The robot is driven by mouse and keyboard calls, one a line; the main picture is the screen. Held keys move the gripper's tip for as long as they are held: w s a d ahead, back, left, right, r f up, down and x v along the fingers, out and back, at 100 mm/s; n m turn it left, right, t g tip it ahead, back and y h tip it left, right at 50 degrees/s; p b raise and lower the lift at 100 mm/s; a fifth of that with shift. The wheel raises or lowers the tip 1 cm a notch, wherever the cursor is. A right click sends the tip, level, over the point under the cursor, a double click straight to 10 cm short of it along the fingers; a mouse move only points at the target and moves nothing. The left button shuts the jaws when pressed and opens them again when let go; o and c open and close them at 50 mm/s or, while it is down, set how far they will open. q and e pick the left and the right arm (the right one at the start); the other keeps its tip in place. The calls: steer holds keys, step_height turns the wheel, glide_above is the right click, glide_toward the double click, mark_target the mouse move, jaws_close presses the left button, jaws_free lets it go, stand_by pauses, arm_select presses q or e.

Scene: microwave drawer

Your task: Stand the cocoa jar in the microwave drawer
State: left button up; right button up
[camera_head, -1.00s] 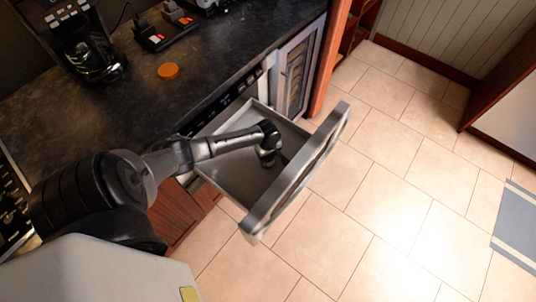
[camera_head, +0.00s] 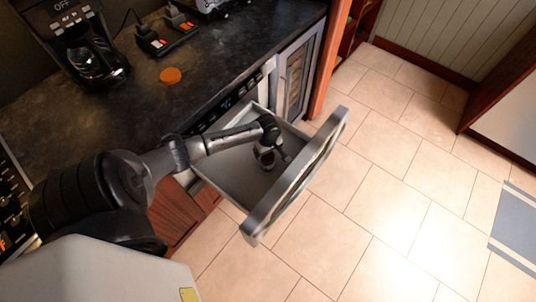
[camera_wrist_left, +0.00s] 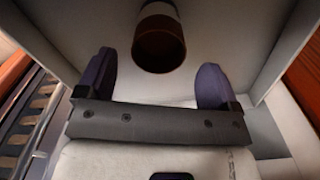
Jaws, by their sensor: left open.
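The cocoa jar (camera_head: 265,160), dark brown with a pale band, is inside the open microwave drawer (camera_head: 226,172) and appears to stand upright on its floor. In the left wrist view the jar (camera_wrist_left: 158,42) shows just beyond the fingertips, apart from them. My left gripper (camera_head: 279,148) is over the drawer beside the jar. Its two dark fingers are spread wide and empty in the left wrist view (camera_wrist_left: 155,75). My arm crosses the drawer's left side and hides part of it. My right gripper is not in view.
The drawer's thick front panel (camera_head: 298,180) stands out over the tiled floor. The dark counter (camera_head: 205,60) holds a coffee maker (camera_head: 90,50), an orange round disc (camera_head: 170,75) and a black device with cables (camera_head: 165,37).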

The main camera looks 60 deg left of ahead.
arm_select(q)
step_height(320, 180, up, 7)
steer(key=p, duration=0.2)
steer(key=shift+r, duration=0.1)
stand_by(0.5)
